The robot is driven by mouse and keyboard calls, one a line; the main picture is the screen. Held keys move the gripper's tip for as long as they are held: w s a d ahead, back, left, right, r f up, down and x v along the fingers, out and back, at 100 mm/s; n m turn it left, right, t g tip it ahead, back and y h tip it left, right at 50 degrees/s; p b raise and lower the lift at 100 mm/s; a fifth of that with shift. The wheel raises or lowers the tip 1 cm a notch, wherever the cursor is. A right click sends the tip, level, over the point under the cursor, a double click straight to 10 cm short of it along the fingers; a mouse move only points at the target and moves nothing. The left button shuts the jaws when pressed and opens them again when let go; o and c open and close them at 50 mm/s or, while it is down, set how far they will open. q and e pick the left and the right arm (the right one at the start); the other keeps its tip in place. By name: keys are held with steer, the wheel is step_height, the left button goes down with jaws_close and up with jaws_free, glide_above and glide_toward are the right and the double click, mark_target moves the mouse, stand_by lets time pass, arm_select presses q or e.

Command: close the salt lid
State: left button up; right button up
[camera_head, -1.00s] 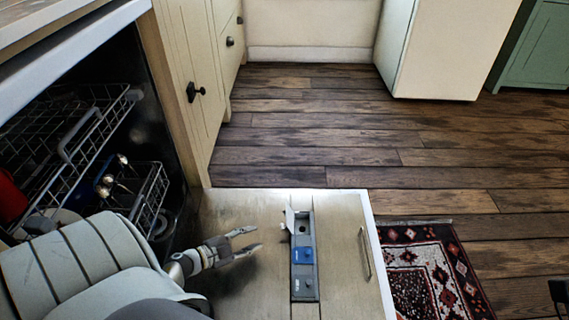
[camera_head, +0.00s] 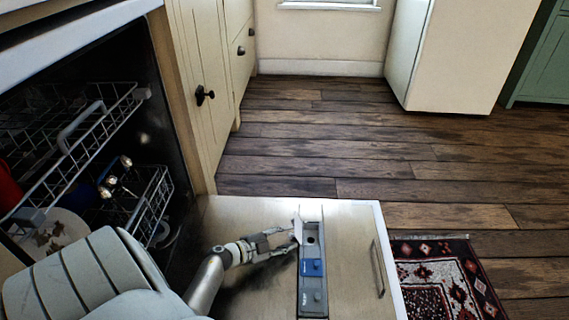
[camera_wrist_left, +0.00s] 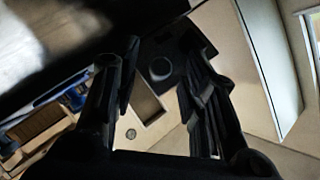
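The salt lid (camera_head: 298,230) is a small pale flap standing up, open, at the upper left edge of the grey dispenser strip (camera_head: 312,285) on the lowered dishwasher door. Beside it is a dark round opening (camera_head: 311,240). My left gripper (camera_head: 286,240) is open, its fingertips close to the lid's left side; I cannot tell whether they touch it. In the left wrist view the fingers (camera_wrist_left: 157,95) are spread, with a dark panel and round opening (camera_wrist_left: 160,68) beyond them. My right gripper is not in view.
The dispenser strip has a blue cover (camera_head: 312,267). The lowered door (camera_head: 348,250) has a metal bar (camera_head: 377,268) on its right. Dishwasher racks (camera_head: 75,150) with dishes stand at left. A patterned rug (camera_head: 440,275) and wooden floor lie to the right.

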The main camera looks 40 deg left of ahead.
arm_select(q)
jaws_close()
stand_by(0.3)
